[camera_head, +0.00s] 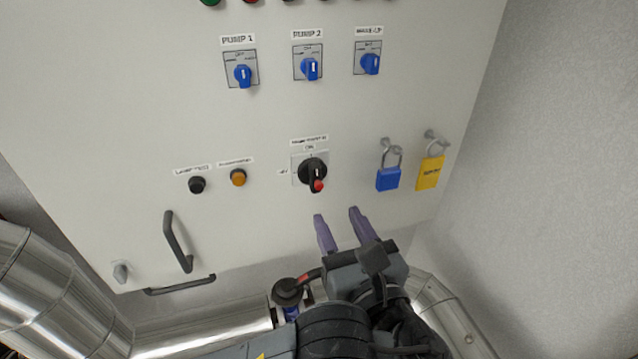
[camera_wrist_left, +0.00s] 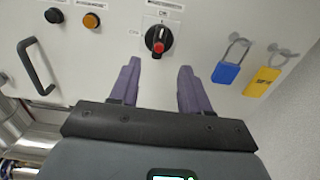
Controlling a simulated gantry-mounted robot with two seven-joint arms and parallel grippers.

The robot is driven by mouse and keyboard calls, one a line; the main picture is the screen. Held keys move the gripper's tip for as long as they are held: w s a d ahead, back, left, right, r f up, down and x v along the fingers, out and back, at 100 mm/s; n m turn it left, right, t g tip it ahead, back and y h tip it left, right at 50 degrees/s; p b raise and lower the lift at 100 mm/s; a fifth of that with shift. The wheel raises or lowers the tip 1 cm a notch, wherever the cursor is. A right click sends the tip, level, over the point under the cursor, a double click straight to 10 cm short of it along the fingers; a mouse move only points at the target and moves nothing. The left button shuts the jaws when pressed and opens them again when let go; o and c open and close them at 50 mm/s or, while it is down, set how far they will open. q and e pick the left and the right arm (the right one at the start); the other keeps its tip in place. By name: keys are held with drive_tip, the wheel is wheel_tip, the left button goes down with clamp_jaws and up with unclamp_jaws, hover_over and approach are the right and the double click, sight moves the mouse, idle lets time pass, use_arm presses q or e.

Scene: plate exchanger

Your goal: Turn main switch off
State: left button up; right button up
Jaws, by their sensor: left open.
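The main switch (camera_head: 313,172) is a black rotary knob with a red tip on a pale plate, low on the grey cabinet front. Its handle stands upright with the red tip at the lower end. It also shows in the left wrist view (camera_wrist_left: 158,40), ahead of the fingers and between their lines. My left gripper (camera_head: 341,215) is open and empty, just below the switch and apart from it. Its two purple fingers also show in the left wrist view (camera_wrist_left: 156,72). My right gripper is in neither view.
A blue padlock (camera_head: 388,178) and a yellow padlock (camera_head: 430,172) hang right of the switch. A black button (camera_head: 197,185) and an orange button (camera_head: 238,177) sit left. Blue pump switches (camera_head: 311,68) are above. A black door handle (camera_head: 177,242) and silver pipes (camera_head: 55,285) lie lower left.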

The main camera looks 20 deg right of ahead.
sight(320, 185)
use_arm(q)
drive_tip(key=w+p, duration=0.1)
drive_tip(key=w, duration=0.4)
drive_tip(key=w+p, duration=0.1)
drive_tip(key=w, duration=0.2)
drive_tip(key=shift+w+d+r+p, duration=0.2)
drive_tip(key=shift+w+d+p, duration=0.1)
drive_tip(key=shift+d, duration=0.05)
drive_tip(key=shift+w+f, duration=0.15)
drive_tip(key=shift+w, duration=0.65)
drive_tip(key=shift+c, duration=0.5)
clamp_jaws()
